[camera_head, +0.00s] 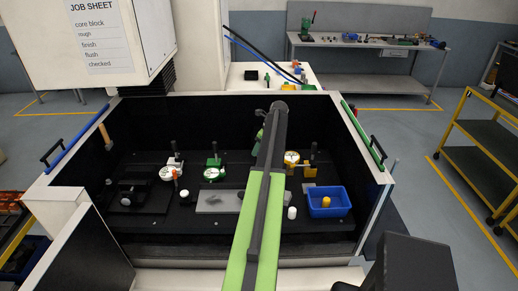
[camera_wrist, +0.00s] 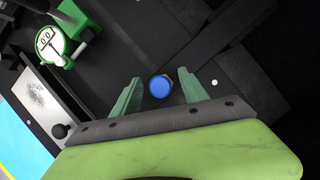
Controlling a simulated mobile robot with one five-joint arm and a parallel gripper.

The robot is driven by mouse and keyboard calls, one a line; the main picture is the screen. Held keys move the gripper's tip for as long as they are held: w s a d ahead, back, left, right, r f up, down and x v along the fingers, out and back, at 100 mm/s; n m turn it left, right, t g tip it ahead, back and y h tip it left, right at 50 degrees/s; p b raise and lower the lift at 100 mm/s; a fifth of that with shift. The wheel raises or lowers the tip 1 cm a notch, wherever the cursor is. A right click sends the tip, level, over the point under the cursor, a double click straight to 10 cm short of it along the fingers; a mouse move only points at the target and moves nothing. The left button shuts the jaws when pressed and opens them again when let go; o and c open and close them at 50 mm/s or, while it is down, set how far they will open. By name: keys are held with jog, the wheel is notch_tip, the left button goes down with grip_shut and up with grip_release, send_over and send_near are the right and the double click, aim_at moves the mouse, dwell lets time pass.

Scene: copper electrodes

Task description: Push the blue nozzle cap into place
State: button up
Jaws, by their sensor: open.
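The blue nozzle cap (camera_wrist: 160,86) shows in the wrist view as a round blue disc seen from above. My gripper (camera_wrist: 160,82) is open, with one green finger on each side of the cap. A gap shows between the cap and each finger. Whether the fingertips are level with the cap or above it I cannot tell. In the head view my arm reaches over the dark work bay, and my gripper (camera_head: 262,134) is partly hidden behind it. The cap is hidden in the head view.
Green (camera_head: 213,168), white (camera_head: 172,166) and yellow (camera_head: 293,162) dial gauges stand in the bay. A grey plate (camera_head: 214,203) lies left of my arm. A blue bin (camera_head: 328,204) with a yellow piece stands to the right, with a white cylinder (camera_head: 292,212) beside it. Walls enclose the bay.

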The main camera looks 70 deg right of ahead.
jog(key=p+v, duration=1.5)
jog(key=v, duration=0.2)
jog(key=shift+s+r, duration=0.1)
